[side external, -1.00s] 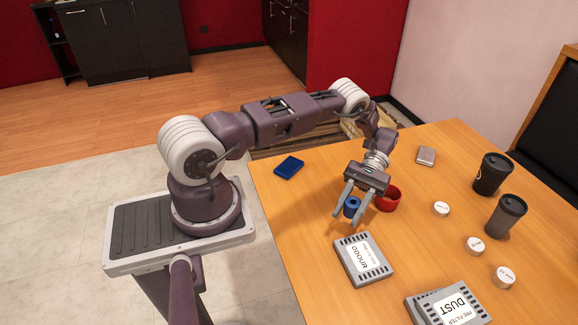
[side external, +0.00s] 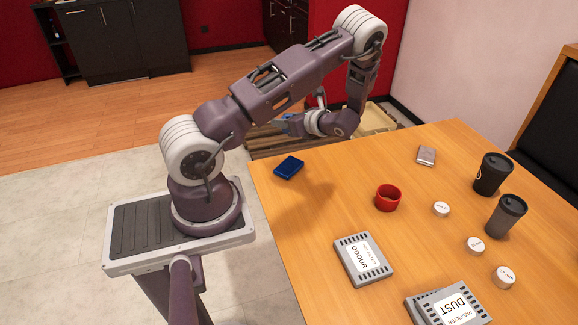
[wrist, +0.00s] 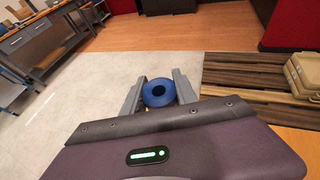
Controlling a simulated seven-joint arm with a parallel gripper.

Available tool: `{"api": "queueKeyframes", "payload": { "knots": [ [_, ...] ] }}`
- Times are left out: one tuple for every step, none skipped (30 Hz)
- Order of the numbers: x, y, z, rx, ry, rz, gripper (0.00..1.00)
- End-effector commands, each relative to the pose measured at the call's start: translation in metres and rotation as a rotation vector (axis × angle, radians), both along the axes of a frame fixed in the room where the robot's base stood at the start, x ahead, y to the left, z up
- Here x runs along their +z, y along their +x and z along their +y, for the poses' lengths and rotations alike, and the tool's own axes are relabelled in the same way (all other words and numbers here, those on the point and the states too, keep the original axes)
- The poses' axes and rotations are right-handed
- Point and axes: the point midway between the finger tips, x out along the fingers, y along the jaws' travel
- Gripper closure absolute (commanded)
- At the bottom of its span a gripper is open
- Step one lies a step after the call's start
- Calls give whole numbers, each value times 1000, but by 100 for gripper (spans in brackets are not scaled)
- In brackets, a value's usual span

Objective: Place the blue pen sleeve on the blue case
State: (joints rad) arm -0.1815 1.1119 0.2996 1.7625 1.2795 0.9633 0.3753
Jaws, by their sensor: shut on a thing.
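The blue pen sleeve (wrist: 160,101) is a short blue ring with a hole through its middle. In the wrist view it sits between the two grey fingers of my gripper (wrist: 159,80), which is shut on it. The blue case (side external: 289,167) is a flat, dark blue block lying on the table near its far left edge. In the side external view my gripper is raised above and behind the case, partly hidden by my wrist, and the sleeve is hard to make out there. The sleeve and case are apart.
A red ring (side external: 388,198) stands mid-table, with small white discs (side external: 441,209) to its right. Two dark cups (side external: 492,174) stand at the right. Grey filter boxes (side external: 362,260) lie at the front. A small silver box (side external: 426,156) lies at the back. Bare table surrounds the case.

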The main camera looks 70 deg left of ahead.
Motion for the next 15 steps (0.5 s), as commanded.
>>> {"api": "queueKeyframes", "payload": {
  "knots": [
    [-8, 0, 0, 1, 0, 2, 100],
    [-11, -1, 0, 1, 0, 2, 100],
    [-18, -1, 0, 2, 0, 2, 100],
    [-23, -1, 0, 3, 1, 2, 100],
    [-27, -1, 0, 3, 2, 1, 100],
    [-31, -1, 0, 4, 2, 1, 100],
    [-35, -1, 0, 3, 2, 1, 100],
    [-39, -1, 0, 4, 2, 1, 100],
    [-48, -1, 0, 4, 2, 1, 100],
    [-56, -1, 0, 4, 1, 3, 100],
    [-64, -1, 0, 4, 0, 3, 100],
    [-73, -1, 0, 4, 2, 1, 100],
    [-79, -1, 0, 4, 3, 2, 100],
    [-85, -1, 0, 4, 3, 2, 100],
    [-90, -1, 0, 4, 3, 1, 100]
  ]
}}
